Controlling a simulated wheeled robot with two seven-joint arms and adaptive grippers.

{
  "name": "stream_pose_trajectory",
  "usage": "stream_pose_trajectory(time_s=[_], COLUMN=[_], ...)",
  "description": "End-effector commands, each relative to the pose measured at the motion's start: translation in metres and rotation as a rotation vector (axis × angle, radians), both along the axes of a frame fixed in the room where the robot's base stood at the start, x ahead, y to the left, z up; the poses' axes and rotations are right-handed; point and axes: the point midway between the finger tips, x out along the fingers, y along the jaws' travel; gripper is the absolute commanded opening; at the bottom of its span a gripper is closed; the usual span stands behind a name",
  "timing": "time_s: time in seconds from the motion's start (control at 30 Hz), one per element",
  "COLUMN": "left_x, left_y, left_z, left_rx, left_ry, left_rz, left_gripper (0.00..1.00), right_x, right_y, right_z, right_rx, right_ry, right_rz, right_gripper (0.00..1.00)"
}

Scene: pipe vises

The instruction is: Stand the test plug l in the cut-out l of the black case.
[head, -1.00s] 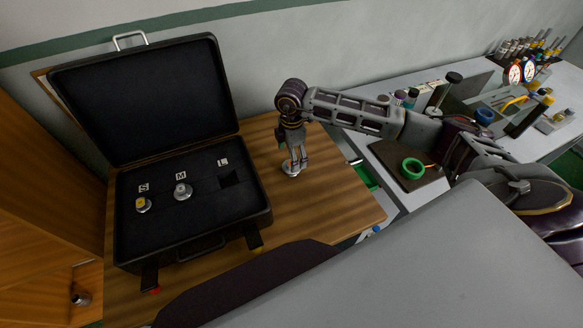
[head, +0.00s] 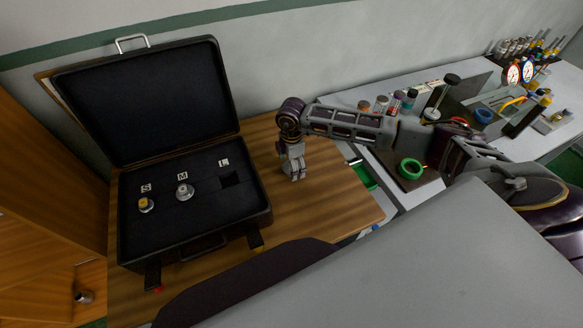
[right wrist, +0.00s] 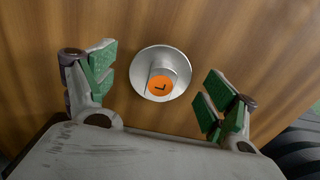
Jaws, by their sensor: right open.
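The black case (head: 263,217) stands open on the wooden table, with cut-outs marked S, M and L. Cut-out L (head: 230,179) is an empty dark square at the right of the row. The test plug l (right wrist: 161,74), a silver flanged plug with an orange top marked L, stands on the table in the right wrist view. My right gripper (right wrist: 157,88) is open, its green-padded fingers on either side of the plug and apart from it. In the head view my right gripper (head: 294,172) is over the table right of the case and hides the plug. My left gripper is not in view.
A yellow-topped plug (head: 146,205) sits in cut-out S and a grey plug (head: 184,191) in cut-out M. The raised lid (head: 145,100) stands behind them. A workbench with a green ring (head: 410,169) and bottles lies to the right. Bare table surrounds my right gripper.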

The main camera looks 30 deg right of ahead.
Motion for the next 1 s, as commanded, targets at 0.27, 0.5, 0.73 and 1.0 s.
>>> stream_pose_trajectory(time_s=[0.27,0.5,0.73,1.0], left_x=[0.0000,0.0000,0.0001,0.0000], left_y=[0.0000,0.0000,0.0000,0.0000], left_z=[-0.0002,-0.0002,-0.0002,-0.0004], left_rx=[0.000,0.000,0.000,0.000], left_ry=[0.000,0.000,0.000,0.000], left_rz=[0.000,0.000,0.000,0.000], left_gripper=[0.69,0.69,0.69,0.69], right_x=[-0.0002,-0.0003,-0.0002,0.0002], right_y=[0.0001,0.0000,0.0000,0.0000], right_z=[0.0000,0.0001,0.0001,0.0014], right_rx=[0.000,0.000,0.000,0.000], right_ry=[0.001,0.001,0.001,0.000], right_rz=[0.000,0.000,0.000,0.000], right_gripper=[0.86,0.57,0.29,0.24])
